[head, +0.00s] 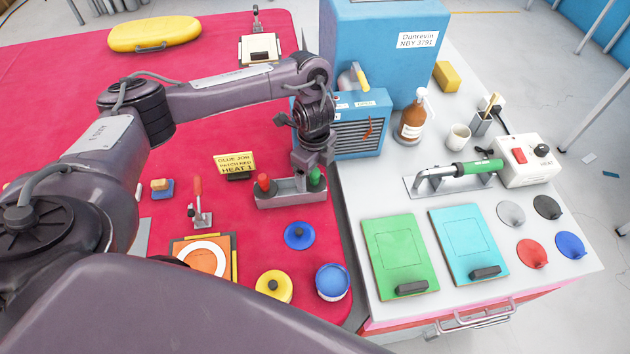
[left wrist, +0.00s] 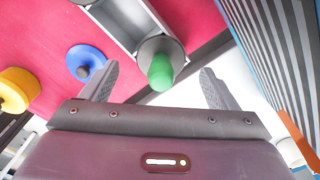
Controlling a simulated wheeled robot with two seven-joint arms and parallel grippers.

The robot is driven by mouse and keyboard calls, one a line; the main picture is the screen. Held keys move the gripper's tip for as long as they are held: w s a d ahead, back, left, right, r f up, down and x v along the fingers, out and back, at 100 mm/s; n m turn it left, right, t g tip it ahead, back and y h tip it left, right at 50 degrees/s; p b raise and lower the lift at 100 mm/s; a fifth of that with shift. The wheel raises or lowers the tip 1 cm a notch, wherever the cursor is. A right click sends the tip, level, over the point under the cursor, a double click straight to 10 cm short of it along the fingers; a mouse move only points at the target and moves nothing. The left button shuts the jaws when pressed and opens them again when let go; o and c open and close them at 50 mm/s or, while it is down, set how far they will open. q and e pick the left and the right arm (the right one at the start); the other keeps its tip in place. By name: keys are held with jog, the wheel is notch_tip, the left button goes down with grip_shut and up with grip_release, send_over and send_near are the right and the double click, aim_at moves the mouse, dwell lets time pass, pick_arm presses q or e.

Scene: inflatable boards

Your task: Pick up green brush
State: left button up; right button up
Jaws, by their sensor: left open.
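The green brush (head: 315,178) stands upright in the right end of a grey metal holder (head: 288,199); its rounded green handle shows on top. A red-handled brush (head: 264,183) stands in the holder's left end. My left gripper (head: 313,165) is open and points down right over the green brush, partly hiding it in the head view. In the left wrist view, the green handle (left wrist: 160,72) lies between the two spread fingers (left wrist: 160,76), with a gap on each side. Whether the fingertips are level with the handle is hard to tell. My right gripper is not in view.
A blue heater box (head: 358,130) with a grille stands close right of my gripper. A yellow sign (head: 235,164) stands left of the holder. The white table (head: 375,187) is to the right.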

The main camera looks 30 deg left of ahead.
pick_arm(q)
notch_tip(320, 180, down, 3)
jog(key=shift+w+r+b, duration=0.1)
jog(key=shift+r+b, duration=0.05)
jog(key=shift+b, duration=0.2)
jog(key=c, duration=0.4)
jog(key=shift+c, duration=1.1)
jog(key=c, duration=0.5)
jog(key=shift+o, duration=0.2)
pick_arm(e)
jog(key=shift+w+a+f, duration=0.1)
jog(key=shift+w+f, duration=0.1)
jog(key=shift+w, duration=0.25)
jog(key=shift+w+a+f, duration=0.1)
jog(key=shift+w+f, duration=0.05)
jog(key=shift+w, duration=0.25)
pick_arm(q)
jog(key=shift+r, duration=0.1)
